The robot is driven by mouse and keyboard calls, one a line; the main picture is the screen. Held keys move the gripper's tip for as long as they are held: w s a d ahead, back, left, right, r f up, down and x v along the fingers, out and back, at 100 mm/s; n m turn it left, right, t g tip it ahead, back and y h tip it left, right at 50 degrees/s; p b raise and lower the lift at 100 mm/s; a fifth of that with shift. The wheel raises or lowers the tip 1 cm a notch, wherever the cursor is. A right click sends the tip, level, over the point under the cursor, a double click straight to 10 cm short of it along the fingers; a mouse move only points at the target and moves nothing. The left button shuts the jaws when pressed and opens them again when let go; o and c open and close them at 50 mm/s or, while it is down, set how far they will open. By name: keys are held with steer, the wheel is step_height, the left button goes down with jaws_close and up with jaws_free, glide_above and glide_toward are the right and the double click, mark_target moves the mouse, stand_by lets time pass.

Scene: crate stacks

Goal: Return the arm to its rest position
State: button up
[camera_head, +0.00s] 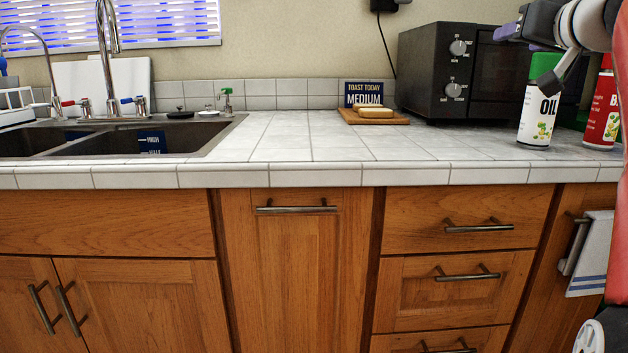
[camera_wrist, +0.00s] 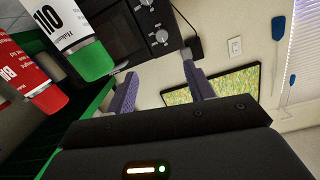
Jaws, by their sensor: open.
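My gripper (camera_wrist: 161,84) shows in the wrist view as two purple-padded fingers spread apart with nothing between them. In the head view my arm comes in at the upper right, and the hand is up by the right side of the black oven, in front of the oil bottle (camera_head: 535,117). The oil bottle, white with a green cap, stands upright on the counter. In the wrist view it is at the upper left (camera_wrist: 68,32), outside the fingers. The arm's upper links are mostly out of frame.
A red bottle (camera_head: 602,122) stands right of the oil bottle, partly behind my arm. The black oven (camera_head: 432,70) is left of them. A wooden board (camera_head: 388,119) with bread and a sign (camera_head: 367,91) sits mid-counter. The sink (camera_head: 205,139) is at left. The counter between is clear.

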steer(key=s+a+f+g, duration=0.25)
steer(key=a+f, duration=0.25)
steer(key=f, duration=0.3)
steer(key=s+a+f+g+y, duration=0.1)
steer(key=s+a+f+g, duration=0.1)
steer(key=s+a+f, duration=0.45)
steer(key=s+a+f+g, duration=0.1)
steer(key=a+f+g, duration=0.15)
steer(key=f, duration=0.65)
steer(key=s+a+f+n+g, duration=0.1)
steer(key=s+a+f+g, duration=0.1)
steer(key=s+f, duration=0.75)
steer(key=s+a+f+n+g, duration=0.1)
steer(key=s+a+f+g, duration=0.15)
steer(key=s+f, duration=0.7)
step_height(320, 180, down, 15)
steer(key=w+h+b, duration=0.1)
steer(key=w+b, duration=0.1)
steer(key=b, duration=0.8)
step_height(320, 180, up, 14)
steer(key=p, duration=1.3)
steer(key=shift+a+f, duration=0.15)
steer(key=shift+f, duration=0.05)
